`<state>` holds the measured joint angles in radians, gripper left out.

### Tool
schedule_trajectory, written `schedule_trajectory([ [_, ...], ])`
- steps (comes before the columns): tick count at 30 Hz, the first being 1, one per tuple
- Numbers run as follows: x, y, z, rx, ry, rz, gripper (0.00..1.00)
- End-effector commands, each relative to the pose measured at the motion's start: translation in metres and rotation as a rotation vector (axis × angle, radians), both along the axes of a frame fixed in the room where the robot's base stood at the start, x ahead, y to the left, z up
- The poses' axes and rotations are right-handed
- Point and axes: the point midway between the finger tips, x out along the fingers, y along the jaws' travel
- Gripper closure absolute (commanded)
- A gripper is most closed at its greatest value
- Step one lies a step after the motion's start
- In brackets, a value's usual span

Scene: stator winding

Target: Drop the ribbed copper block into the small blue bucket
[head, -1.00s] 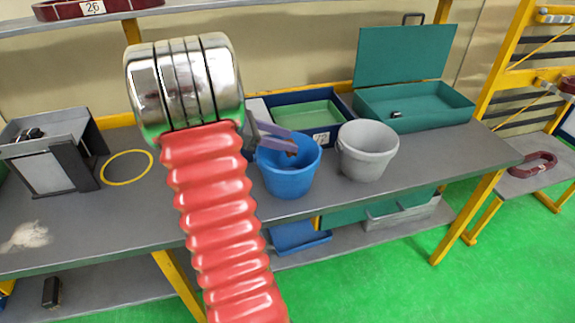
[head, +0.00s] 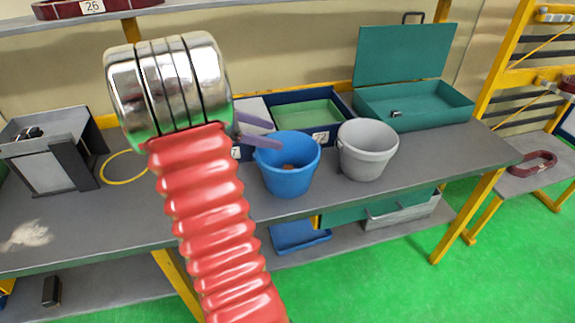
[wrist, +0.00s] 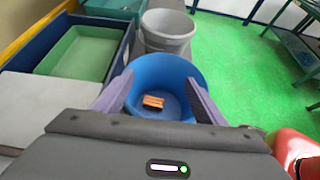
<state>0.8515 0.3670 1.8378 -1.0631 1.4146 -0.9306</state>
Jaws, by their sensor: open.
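The small blue bucket (head: 287,167) stands on the grey bench, left of the grey bucket. The ribbed copper block (wrist: 153,102) lies on the floor of the blue bucket in the wrist view. In the head view only a bit of copper colour (head: 288,167) shows inside the bucket. My gripper (head: 262,133) is open and empty at the bucket's left rim. In the wrist view its two purple fingers (wrist: 158,95) are spread, with the block visible between and beyond them. Part of my gripper is hidden behind my red arm sleeve in the head view.
A grey bucket (head: 367,150) stands just right of the blue one. Behind are a dark blue tray with a green insert (head: 308,114) and an open teal box (head: 415,107). A yellow ring (head: 124,181) and a grey bin (head: 45,150) are at left. The front bench strip is clear.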

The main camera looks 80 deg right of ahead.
Motion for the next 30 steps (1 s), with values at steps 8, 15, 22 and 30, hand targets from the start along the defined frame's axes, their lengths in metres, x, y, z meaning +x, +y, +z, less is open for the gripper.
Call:
schedule_trajectory([
  [8, 0.039, 0.022, 0.023, -0.001, -0.002, 0.004, 0.35],
  [15, 0.062, 0.036, 0.038, 0.0, 0.0, 0.001, 0.35],
  [22, 0.066, 0.039, 0.04, 0.0, 0.0, 0.0, 0.35],
  [30, 0.066, 0.038, 0.04, 0.0, 0.0, 0.0, 0.35],
])
